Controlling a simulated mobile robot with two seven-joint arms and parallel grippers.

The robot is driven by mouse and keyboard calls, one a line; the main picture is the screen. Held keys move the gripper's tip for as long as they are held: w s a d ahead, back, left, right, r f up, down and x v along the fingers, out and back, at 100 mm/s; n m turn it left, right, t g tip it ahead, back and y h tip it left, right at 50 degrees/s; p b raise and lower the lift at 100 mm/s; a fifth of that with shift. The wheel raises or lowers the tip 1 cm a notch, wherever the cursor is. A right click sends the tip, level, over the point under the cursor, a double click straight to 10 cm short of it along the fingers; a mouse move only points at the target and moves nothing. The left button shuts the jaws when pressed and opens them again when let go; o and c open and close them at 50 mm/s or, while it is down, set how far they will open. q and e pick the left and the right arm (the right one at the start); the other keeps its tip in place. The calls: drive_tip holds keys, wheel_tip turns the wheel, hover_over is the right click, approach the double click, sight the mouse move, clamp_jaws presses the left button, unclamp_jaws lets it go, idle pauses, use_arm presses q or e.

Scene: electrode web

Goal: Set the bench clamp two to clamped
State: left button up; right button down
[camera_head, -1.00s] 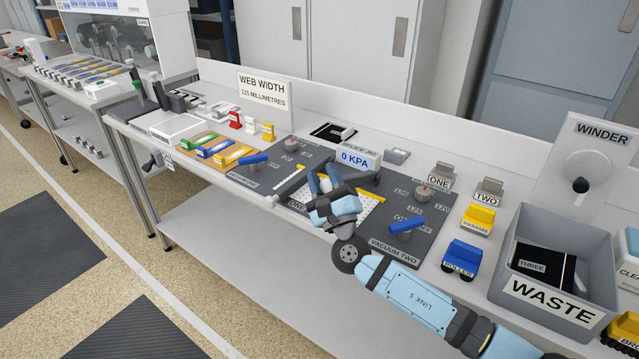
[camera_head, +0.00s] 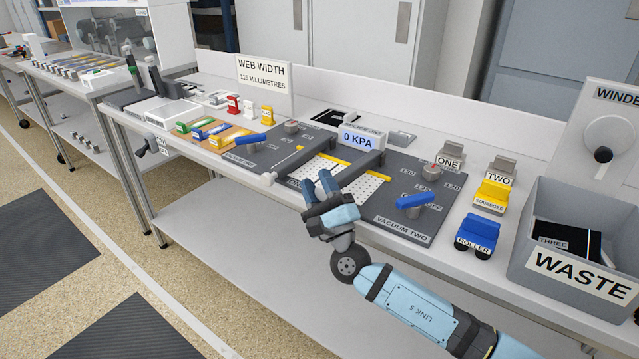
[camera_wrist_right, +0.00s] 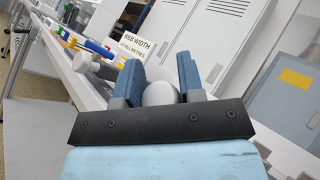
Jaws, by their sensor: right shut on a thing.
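My right gripper (camera_head: 328,183) is at the front edge of the perforated plate in the head view. In the right wrist view its blue fingers (camera_wrist_right: 160,85) are shut on a pale round knob (camera_wrist_right: 160,93). This appears to be the knob of bench clamp two, whose dark bar (camera_head: 364,166) runs back from the gripper across the plate; its front end is hidden behind the fingers. I cannot tell whether the bar presses on the plate. To the left is another pale knob (camera_head: 267,179), likely that of clamp one. My left gripper is not in view.
The vacuum two panel (camera_head: 385,224) with its blue handle (camera_head: 415,201) lies right of the gripper. A 0 KPA display (camera_head: 361,138) stands behind. A blue roller (camera_head: 478,233), a yellow squeegee (camera_head: 492,194) and a grey waste bin (camera_head: 575,278) are farther right.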

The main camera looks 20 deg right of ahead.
drive_tip(key=shift+s+a, duration=0.1)
drive_tip(key=shift+a, duration=0.05)
drive_tip(key=c, duration=0.8)
unclamp_jaws()
drive_tip(key=shift+a, duration=0.1)
drive_tip(key=v, duration=1.3)
drive_tip(key=shift+s+f, duration=0.25)
drive_tip(key=shift+s, duration=0.05)
drive_tip(key=shift+c, duration=0.2)
